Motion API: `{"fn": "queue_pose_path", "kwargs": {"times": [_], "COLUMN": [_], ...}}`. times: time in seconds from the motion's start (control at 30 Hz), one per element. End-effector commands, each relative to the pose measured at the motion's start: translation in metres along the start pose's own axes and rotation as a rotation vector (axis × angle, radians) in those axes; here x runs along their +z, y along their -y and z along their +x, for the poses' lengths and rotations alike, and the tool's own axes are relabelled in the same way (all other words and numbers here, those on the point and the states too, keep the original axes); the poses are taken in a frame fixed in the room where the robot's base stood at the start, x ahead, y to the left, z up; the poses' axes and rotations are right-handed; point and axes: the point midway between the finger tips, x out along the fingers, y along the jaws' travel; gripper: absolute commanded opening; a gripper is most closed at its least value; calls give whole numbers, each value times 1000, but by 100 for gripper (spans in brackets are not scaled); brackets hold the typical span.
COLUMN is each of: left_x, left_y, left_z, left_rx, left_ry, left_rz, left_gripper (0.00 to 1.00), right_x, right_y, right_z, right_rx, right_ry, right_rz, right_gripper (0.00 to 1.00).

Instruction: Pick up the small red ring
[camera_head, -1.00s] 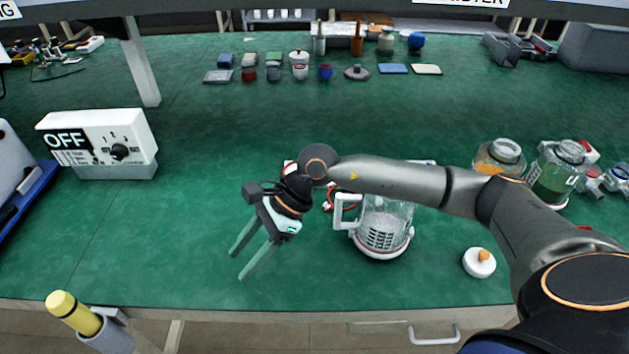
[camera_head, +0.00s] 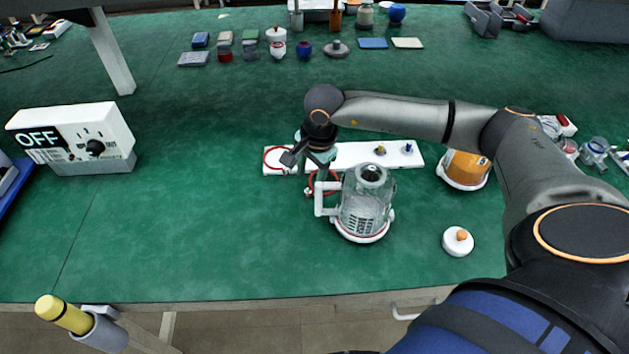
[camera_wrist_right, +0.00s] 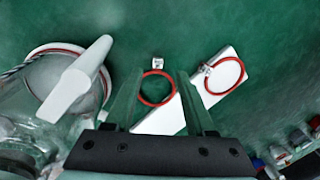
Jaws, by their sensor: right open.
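One red ring (camera_head: 322,186) lies at the near edge of the white board, beside the clear canister, partly hidden by my gripper. In the right wrist view this ring (camera_wrist_right: 141,93) shows between my fingers, with a small white tag at its far side. A second red ring (camera_head: 267,158) lies at the left end of the board; it also shows in the right wrist view (camera_wrist_right: 207,87). The two look close in size. My right gripper (camera_head: 321,171) points down above the first ring, open; I cannot tell whether it touches it. My left gripper is out of view.
The clear canister (camera_head: 366,207) with its white handle stands close right of the gripper. The white board (camera_head: 350,155) lies behind it. A white lid (camera_head: 458,242) and an orange-filled jar (camera_head: 463,168) are further right. The OFF box (camera_head: 75,140) is left. Green table between is clear.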

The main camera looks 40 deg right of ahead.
Motion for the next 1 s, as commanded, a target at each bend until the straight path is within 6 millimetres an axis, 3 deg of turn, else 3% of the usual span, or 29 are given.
{"fn": "queue_pose_path", "kwargs": {"times": [0.3,0.6,1.0], "left_x": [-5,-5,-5], "left_y": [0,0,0], "left_z": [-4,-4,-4], "left_rx": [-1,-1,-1], "left_ry": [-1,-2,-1], "left_rz": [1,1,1], "left_gripper": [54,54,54], "right_x": [0,0,0], "right_y": [-4,-4,-4], "right_z": [44,49,49], "right_rx": [4,1,1], "right_ry": [2,1,1], "right_rz": [0,0,0], "right_gripper": [55,55,11]}}
